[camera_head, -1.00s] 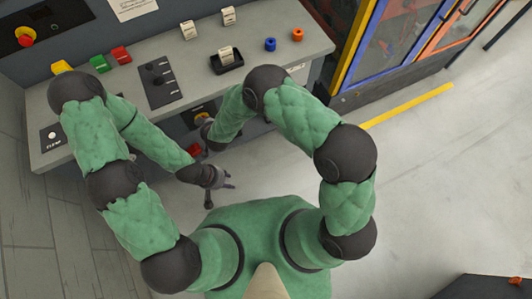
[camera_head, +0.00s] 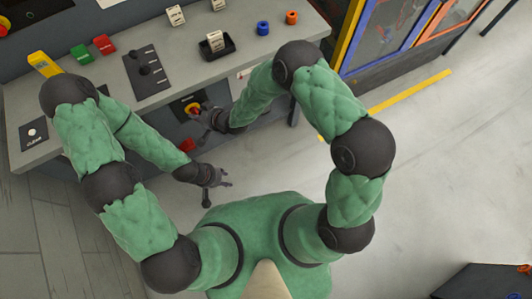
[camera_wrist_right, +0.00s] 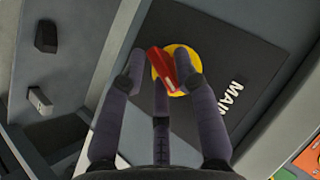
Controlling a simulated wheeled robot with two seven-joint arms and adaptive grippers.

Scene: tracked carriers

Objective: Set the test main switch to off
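The main switch is a red handle (camera_wrist_right: 165,68) on a yellow disc (camera_wrist_right: 181,86), on a dark panel lettered "MAIN" (camera_wrist_right: 232,92) in the right wrist view. The handle lies slanted, upper left to lower right. In the head view the switch (camera_head: 193,108) is on the bench's front face, partly hidden. My right gripper (camera_wrist_right: 162,67) is open, its fingers either side of the handle; a gap shows at the left finger, and contact at the right is unclear. It also shows in the head view (camera_head: 205,115). My left gripper (camera_head: 219,188) is open and empty before the bench.
The bench top (camera_head: 113,117) carries a black slider panel (camera_head: 148,70), coloured blocks, a black tray (camera_head: 216,49) and blue and orange rings. A red block (camera_head: 187,145) shows low on the bench front, near my left forearm.

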